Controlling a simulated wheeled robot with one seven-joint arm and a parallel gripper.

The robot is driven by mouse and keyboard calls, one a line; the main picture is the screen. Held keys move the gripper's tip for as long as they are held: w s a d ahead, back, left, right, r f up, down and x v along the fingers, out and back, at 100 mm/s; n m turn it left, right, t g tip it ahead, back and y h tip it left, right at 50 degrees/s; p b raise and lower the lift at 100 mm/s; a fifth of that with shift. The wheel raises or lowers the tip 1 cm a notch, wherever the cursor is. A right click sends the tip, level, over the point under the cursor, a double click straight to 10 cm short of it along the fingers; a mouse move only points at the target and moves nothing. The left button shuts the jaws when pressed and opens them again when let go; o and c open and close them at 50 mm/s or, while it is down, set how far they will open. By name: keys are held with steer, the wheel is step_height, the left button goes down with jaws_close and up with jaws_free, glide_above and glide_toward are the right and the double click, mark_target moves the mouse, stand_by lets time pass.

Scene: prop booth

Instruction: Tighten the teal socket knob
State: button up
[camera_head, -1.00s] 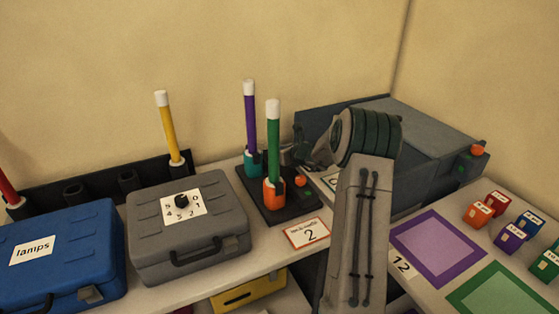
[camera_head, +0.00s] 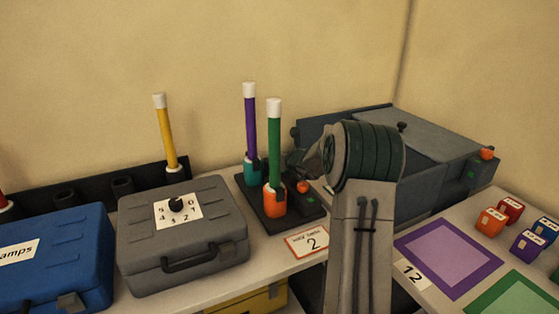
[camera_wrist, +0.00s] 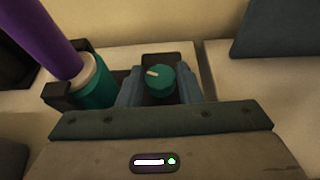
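The teal socket (camera_head: 252,170) holds a purple tube (camera_head: 250,118) with a white cap, on a dark base board. Its teal knob (camera_wrist: 160,80), round with a pale pointer mark, shows in the wrist view, with the pointer toward the left. The teal socket (camera_wrist: 95,88) with the purple tube (camera_wrist: 42,35) is left of the knob there. My gripper (camera_wrist: 160,88) is open, with one finger on each side of the knob; I cannot tell whether they touch it. In the head view, my arm and gripper (camera_head: 297,158) hide the knob.
An orange socket (camera_head: 274,202) with a green tube (camera_head: 274,142) and an orange knob (camera_head: 303,187) stands in front, close to my gripper. A grey case (camera_head: 190,238) is to the left. A large grey box (camera_head: 440,150) stands behind my arm to the right.

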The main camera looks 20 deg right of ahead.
steer(key=o, duration=0.3)
steer(key=v, duration=1.4)
steer(key=shift+w+r, duration=0.1)
